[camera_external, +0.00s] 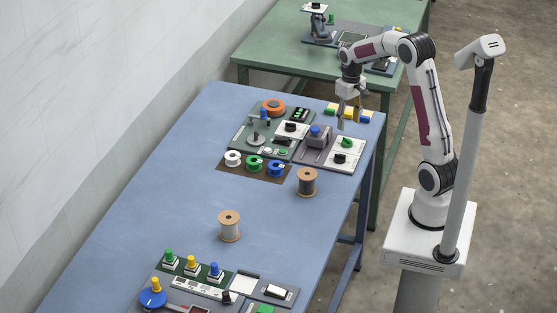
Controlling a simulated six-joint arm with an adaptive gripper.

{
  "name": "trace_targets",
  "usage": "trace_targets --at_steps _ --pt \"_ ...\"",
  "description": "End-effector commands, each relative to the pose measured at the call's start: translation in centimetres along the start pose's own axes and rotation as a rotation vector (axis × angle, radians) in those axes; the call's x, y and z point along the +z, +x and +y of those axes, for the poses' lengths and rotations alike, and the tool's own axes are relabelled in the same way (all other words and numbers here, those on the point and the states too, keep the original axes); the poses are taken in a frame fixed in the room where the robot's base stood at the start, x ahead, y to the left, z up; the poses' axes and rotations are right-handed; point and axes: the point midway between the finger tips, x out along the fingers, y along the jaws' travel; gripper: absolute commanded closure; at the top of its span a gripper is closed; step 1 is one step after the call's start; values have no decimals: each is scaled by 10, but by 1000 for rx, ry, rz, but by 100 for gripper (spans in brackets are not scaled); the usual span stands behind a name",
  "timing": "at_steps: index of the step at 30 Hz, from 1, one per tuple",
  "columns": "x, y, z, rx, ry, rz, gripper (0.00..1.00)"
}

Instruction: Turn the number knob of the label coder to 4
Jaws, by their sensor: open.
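My gripper (349,121) is open and empty, pointing down above the right side of the far panel group on the blue table. Just below and left of it is a grey-purple device with a blue top (315,131). White plates beside it carry a green knob (346,141), a black knob (340,158) and another black knob (290,127). I cannot tell which of these is the label coder's number knob, and no digits are readable. A near panel also holds a large blue dial (152,298) with a yellow top.
Coloured blocks (348,113) lie behind the gripper. White, green and blue spools (254,163) sit on a brown mat. Two wooden spools (307,182) (229,226) stand on the blue table (150,190), whose middle left is clear. A green table (270,60) stands behind.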

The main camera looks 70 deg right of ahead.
Motion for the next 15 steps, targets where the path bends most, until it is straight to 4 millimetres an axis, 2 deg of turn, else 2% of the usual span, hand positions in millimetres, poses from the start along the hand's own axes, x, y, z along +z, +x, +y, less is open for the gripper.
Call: trace_targets --at_steps 8,15 --pt "0 5 0 0 0 0 55" --pt "0 25 0 -1 -1 -1 55"
